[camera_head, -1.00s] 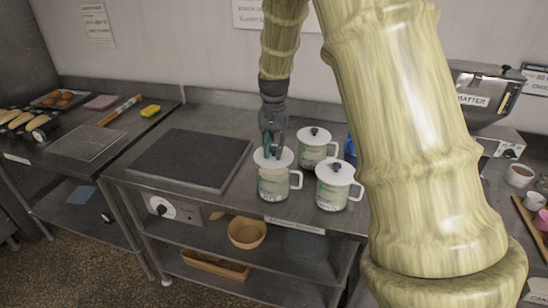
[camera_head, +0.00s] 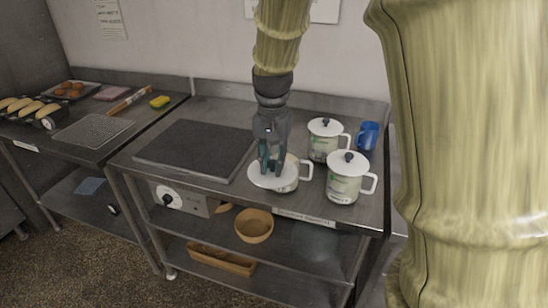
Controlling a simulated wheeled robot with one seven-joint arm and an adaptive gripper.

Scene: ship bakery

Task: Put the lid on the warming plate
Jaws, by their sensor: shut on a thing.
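The warming plate (camera_head: 190,150) is a flat dark slab on the steel counter, left of the mugs, and its top is bare. My gripper (camera_head: 271,168) points down and is shut on the knob of a round white lid (camera_head: 262,182). The lid is offset to the left of this mug, towards the near right corner of the plate. The gap between lid and mug cannot be judged.
Two more lidded white mugs, one behind (camera_head: 322,146) and one to the right (camera_head: 343,187), stand close by. A blue cup (camera_head: 368,136) is at the back right. A yellow sponge (camera_head: 160,101) lies on the left counter. A wooden bowl (camera_head: 254,226) is on the shelf below.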

